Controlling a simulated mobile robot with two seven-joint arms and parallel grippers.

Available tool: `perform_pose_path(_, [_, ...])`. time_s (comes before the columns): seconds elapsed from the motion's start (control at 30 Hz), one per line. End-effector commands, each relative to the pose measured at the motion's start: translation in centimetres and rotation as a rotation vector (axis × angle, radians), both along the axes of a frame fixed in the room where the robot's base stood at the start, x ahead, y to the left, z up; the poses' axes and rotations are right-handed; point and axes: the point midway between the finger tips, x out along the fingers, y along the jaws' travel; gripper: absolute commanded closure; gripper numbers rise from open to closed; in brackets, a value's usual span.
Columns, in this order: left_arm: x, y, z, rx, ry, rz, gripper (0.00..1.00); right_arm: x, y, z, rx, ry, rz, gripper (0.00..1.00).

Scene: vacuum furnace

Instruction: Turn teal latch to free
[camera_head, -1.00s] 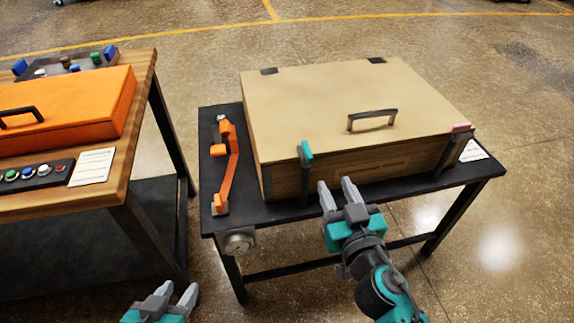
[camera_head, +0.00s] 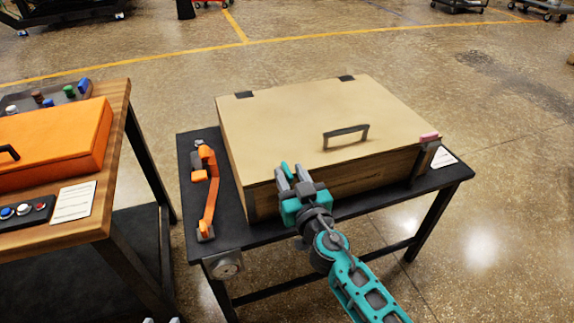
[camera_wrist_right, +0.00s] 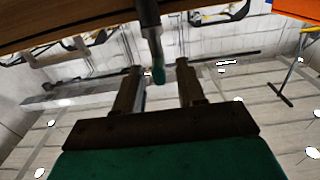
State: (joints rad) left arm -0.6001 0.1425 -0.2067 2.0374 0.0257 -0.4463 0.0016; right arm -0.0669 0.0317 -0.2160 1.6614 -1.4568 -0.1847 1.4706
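The teal latch (camera_head: 285,168) is on the front edge of the tan box (camera_head: 310,115), left of its handle, and is partly hidden by my right gripper. My right gripper (camera_head: 291,176) is at the latch with its fingers apart. In the right wrist view, the dark latch arm with its teal tip (camera_wrist_right: 158,75) shows between the two open fingers (camera_wrist_right: 158,84); I cannot tell whether either finger touches it. Only the fingertips of my left gripper (camera_head: 161,320) show, apart, at the bottom edge of the head view.
A pink latch (camera_head: 429,136) is at the box's front right corner. An orange handle (camera_head: 211,190) lies on the black table (camera_head: 238,235) left of the box. A wooden table (camera_head: 120,130) with an orange case (camera_head: 60,140) stands at left, across a gap.

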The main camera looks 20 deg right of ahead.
Motion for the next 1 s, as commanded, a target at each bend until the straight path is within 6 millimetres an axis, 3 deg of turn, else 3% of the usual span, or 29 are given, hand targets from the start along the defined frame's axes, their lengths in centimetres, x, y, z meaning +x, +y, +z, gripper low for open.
perform_pose_path(0.2, [-0.3, 0.2, -0.1, 0.004, 0.005, 0.003, 0.57, 2.2, 0.1, 0.0, 0.001, -0.001, 0.0, 0.61])
perform_pose_path(0.57, [-0.2, 0.5, 0.0, 0.012, 0.001, 0.001, 0.57, 2.6, 0.1, 0.0, 0.001, 0.0, 0.0, 0.61])
perform_pose_path(1.0, [0.1, 0.5, 0.2, 0.012, -0.006, 0.0, 0.57, 2.6, 0.1, 0.0, 0.001, 0.0, 0.0, 1.0])
